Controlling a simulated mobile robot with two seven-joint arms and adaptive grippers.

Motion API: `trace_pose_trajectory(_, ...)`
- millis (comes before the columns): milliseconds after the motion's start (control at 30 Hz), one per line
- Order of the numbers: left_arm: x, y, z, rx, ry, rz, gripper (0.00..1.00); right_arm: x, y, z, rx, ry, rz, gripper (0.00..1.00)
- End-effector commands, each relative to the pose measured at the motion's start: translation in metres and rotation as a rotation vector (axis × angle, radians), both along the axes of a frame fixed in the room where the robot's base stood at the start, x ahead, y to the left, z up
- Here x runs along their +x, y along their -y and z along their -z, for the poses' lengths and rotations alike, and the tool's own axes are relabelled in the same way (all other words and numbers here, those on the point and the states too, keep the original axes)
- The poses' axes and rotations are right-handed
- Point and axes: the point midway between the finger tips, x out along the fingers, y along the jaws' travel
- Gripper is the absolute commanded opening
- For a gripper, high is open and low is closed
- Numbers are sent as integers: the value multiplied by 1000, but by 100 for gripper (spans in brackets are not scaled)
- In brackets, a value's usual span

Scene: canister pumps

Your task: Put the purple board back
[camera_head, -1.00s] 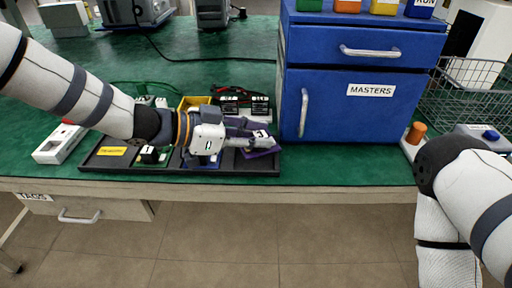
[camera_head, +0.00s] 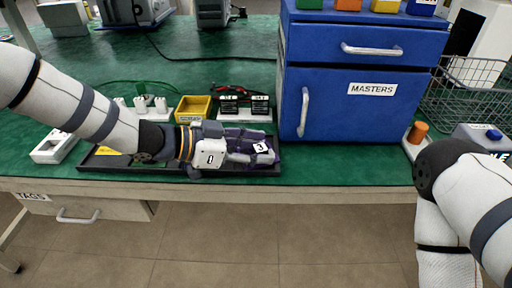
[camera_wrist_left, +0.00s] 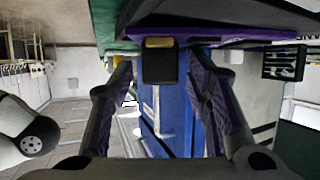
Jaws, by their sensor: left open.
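The purple board (camera_head: 268,156) is at the right end of the black tray (camera_head: 98,167) in the head view, with a white tag marked 3 on it. It is partly hidden by my left gripper (camera_head: 256,152). In the left wrist view the purple board (camera_wrist_left: 230,38) spans the top, and a dark block (camera_wrist_left: 158,64) with a gold-coloured end lies between the spread fingers. My left gripper (camera_wrist_left: 160,72) is open, with a gap on each side of that block. My right arm shows at the right of the head view, but its gripper does not.
Behind the tray stand a yellow bin (camera_head: 193,110), black modules (camera_head: 245,105) on a white base, and white plugs (camera_head: 150,105). A blue cabinet (camera_head: 350,105) marked MASTERS stands close to the right. A white holder (camera_head: 54,147) is left of the tray.

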Motion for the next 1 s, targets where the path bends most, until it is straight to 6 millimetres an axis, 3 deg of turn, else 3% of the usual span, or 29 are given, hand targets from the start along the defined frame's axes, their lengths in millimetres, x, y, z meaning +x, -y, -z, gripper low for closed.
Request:
trace_pose_trajectory(67, -2, -8, -9, 0, 5, -1, 44, 3, 0, -3, 0, 9, 0, 0)
trace_pose_trajectory(300, -25, -63, -37, -1, 11, -2, 44, 13, 0, -13, 0, 44, 0, 0)
trace_pose_trajectory(500, -39, -96, -49, 1, 7, 0, 44, 18, 0, -18, 0, 61, 2, 0)
trace_pose_trajectory(1000, -42, -103, -49, -1, 1, 0, 44, 18, 0, -18, 0, 61, 2, 0)
